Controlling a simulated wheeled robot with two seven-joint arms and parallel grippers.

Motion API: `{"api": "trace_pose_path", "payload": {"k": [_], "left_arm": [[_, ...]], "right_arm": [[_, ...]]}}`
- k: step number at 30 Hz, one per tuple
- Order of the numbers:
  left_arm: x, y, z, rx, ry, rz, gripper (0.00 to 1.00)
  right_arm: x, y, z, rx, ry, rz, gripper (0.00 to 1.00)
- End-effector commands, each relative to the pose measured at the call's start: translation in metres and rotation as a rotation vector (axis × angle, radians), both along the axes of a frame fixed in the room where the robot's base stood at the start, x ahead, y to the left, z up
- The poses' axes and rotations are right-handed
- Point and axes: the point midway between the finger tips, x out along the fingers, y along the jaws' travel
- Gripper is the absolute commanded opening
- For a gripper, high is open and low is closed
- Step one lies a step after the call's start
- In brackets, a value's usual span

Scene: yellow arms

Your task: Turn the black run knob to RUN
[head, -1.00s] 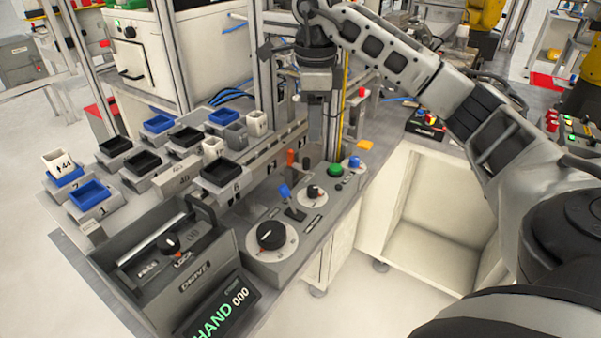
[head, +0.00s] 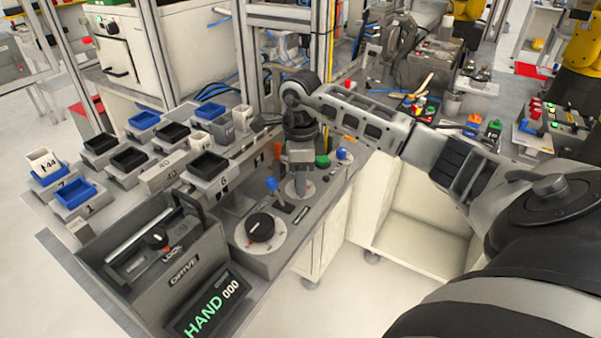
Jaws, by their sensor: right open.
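My right gripper (head: 301,183) points down over a small round plate (head: 291,190) on the grey control panel, its fingers at the plate. The small black knob on that plate is hidden behind the gripper, so I cannot see which way it points or whether the fingers touch it. My right gripper is open, though the gap between its fingers is hard to see. A larger black dial (head: 260,227) with a white mark sits nearer on the same panel. The display (head: 211,304) reads HAND 000. My left gripper is not in view.
Bins with blue and black trays fill the left; a drive box (head: 157,253) is in front.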

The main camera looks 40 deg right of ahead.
Motion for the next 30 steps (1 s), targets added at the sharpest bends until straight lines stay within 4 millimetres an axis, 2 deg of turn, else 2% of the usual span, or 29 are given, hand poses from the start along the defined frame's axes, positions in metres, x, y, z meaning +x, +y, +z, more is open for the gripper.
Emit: {"api": "trace_pose_path", "payload": {"k": [5, 6, 10, 11, 22, 30], "left_arm": [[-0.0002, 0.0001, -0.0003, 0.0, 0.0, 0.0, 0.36], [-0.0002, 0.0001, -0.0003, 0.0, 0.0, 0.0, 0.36], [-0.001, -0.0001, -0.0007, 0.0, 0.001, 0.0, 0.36], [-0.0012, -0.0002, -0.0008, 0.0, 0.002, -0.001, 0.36], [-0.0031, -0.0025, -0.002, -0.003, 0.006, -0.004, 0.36], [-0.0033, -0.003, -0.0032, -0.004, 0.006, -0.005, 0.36]], "right_arm": [[0.0, 0.0, -0.0004, 0.0, 0.0, 0.0, 0.45], [0.0001, -0.0001, -0.0003, 0.0, 0.0, 0.0, 0.39], [0.0, 0.0, -0.0001, 0.0, 0.0, 0.0, 0.03], [0.0001, -0.0001, -0.0001, 0.0, 0.0, -0.001, 0.0], [0.0001, -0.0002, 0.0002, 0.0, 0.0, -0.047, 0.0], [0.0, -0.0004, 0.0003, -0.001, 0.001, -0.218, 0.0]]}}
